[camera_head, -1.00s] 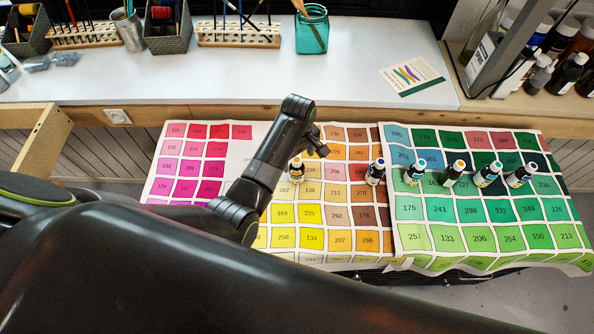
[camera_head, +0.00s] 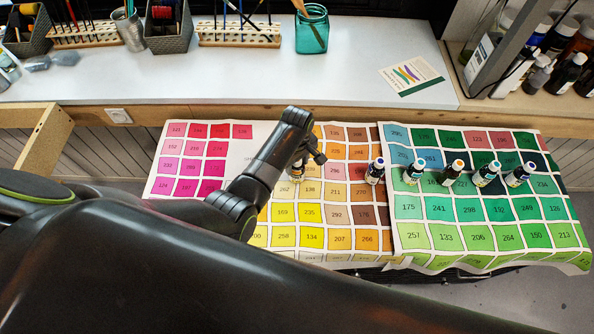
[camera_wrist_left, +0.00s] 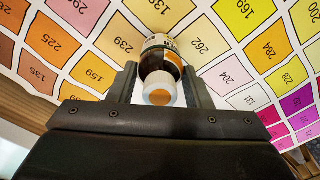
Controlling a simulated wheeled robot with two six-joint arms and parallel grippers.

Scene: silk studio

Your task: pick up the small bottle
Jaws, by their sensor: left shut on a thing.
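A small dark bottle with a white label and an orange-and-white cap (camera_wrist_left: 160,90) is between the fingers of my left gripper (camera_wrist_left: 165,88) in the left wrist view. The fingers are shut on it. Whether the bottle still touches the chart I cannot tell. My right gripper is not in view.
Several more small bottles stand to the right, the nearest with a blue cap (camera_head: 375,170). Numbered colour charts (camera_head: 385,215) cover the surface. Behind are a white worktop (camera_head: 230,85) and a teal glass jar (camera_head: 312,30).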

